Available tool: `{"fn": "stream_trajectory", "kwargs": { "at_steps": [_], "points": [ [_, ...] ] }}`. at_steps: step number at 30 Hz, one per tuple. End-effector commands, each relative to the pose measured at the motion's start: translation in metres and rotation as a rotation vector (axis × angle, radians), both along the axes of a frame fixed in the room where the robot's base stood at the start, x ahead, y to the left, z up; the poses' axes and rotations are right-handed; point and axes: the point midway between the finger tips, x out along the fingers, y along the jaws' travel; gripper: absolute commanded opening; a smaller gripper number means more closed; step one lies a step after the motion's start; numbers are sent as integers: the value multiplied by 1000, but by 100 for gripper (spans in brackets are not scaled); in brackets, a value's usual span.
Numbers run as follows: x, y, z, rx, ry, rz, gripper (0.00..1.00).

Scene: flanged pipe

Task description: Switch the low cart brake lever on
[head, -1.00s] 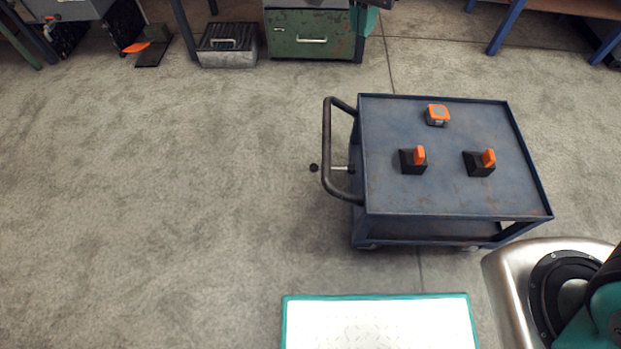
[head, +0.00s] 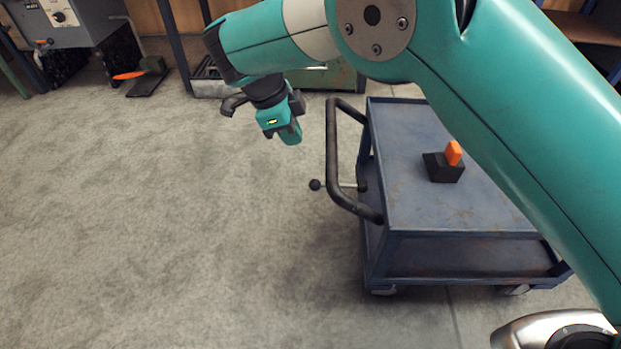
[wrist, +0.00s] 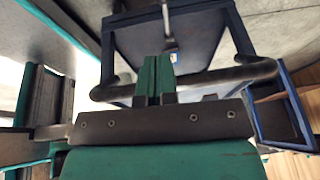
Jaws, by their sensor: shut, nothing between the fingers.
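The low cart's brake lever is a thin metal rod ending in a black ball knob (head: 315,185). It sticks out to the left from the cart's handle end, below the bent black handle (head: 332,150). In the wrist view the lever (wrist: 168,30) shows at the top middle, beyond my fingertips. My gripper (head: 291,133) is shut and empty, pointing down left of the handle, above and to the left of the knob in the picture. In the wrist view its teal fingers (wrist: 154,75) are together, overlapping the dark handle bar (wrist: 222,77). I see no contact with the lever.
The blue cart (head: 405,200) stands on castors at the right, with a black block with an orange switch (head: 443,168) on top. My arm hides part of its top. A black pedal with an orange lever (head: 147,80) stands at the back left. The floor left of the cart is clear.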

Motion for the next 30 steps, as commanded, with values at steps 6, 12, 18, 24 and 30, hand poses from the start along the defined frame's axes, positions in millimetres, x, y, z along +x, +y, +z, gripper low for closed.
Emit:
{"fn": "stream_trajectory", "kwargs": {
  "at_steps": [6, 12, 18, 24, 30],
  "points": [
    [0, -3, -8, 0, 2, 2, 0],
    [2, -14, -43, -1, 4, 1, 0],
    [4, -29, -85, -1, 2, 0, 0],
    [8, -36, -119, 1, 2, 3, 0],
    [11, -38, -133, 1, 2, 2, 0]
  ]
}}
